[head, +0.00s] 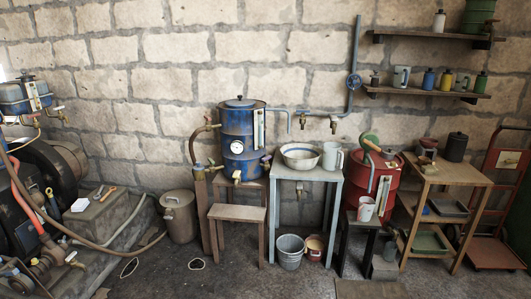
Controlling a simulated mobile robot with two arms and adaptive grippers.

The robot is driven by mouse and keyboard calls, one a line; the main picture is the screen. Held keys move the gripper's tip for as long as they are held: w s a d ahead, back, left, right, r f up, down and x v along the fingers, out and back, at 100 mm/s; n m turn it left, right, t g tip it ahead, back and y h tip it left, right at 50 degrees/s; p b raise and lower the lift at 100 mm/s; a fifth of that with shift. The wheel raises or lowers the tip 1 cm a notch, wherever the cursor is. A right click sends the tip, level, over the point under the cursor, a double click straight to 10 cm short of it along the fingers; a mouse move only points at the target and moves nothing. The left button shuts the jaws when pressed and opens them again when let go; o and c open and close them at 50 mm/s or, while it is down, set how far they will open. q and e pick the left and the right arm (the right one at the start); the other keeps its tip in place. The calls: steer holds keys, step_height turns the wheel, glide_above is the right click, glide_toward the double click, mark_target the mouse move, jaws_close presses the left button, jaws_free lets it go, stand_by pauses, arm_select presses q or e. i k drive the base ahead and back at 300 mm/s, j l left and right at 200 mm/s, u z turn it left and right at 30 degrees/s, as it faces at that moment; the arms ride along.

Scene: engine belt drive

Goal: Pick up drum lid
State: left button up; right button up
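A blue drum (238,150) stands on a low wooden stand left of centre. A dark round lid (239,103) with a small knob sits on its top. A red drum (372,184) stands further right, its top partly covered by a wooden-handled item and a green fitting. I cannot tell whether it has a loose lid. A lidded grey-brown bin (178,210) stands on the floor at left. Neither of my grippers shows in the head view.
A table (331,174) with a basin (300,156) and mug (332,157) stands beside the blue drum. A stool (238,213) stands before that drum. Engine machinery and hoses fill the left. A wooden shelf stand (455,180) and red hand truck (501,200) are at right.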

mark_target(239, 102)
steer(key=i+l+u, duration=0.1)
steer(key=i, duration=0.7)
steer(key=i+l+u, duration=0.15)
steer(key=i, duration=0.7)
